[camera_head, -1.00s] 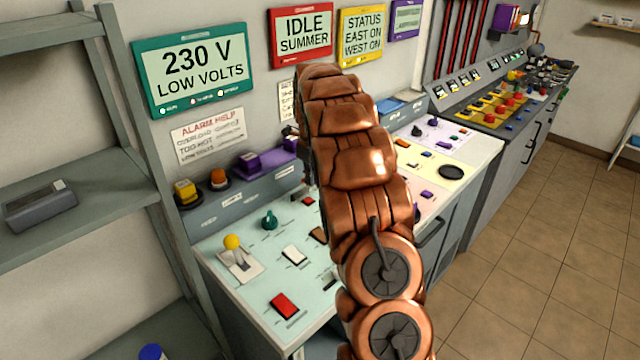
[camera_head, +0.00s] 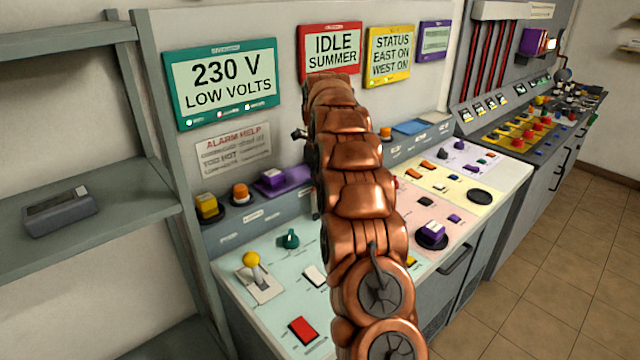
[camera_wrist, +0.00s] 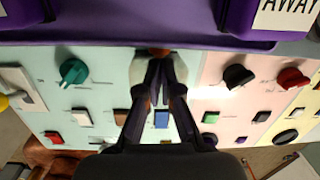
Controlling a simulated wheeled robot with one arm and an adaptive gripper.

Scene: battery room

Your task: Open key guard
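My gripper (camera_wrist: 158,68) points at the console panel in the wrist view. Its two dark fingers meet at their tips, with nothing visible held between them. An orange-red part (camera_wrist: 158,51) shows just beyond the tips, partly hidden by them. In the head view my copper arm hides the gripper and the panel behind it. I cannot tell for sure which part is the key guard. A purple ledge (camera_wrist: 90,31) with purple housings runs along the top of the wrist view. A purple unit (camera_head: 270,184) sits at the console's back in the head view.
A teal knob (camera_wrist: 73,73), a black knob (camera_wrist: 238,76) and a red knob (camera_wrist: 292,78) flank the gripper. A yellow-topped lever (camera_head: 251,260) and red switch (camera_head: 303,330) lie on the console's left. A grey shelf (camera_head: 120,200) stands left; floor is open at right.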

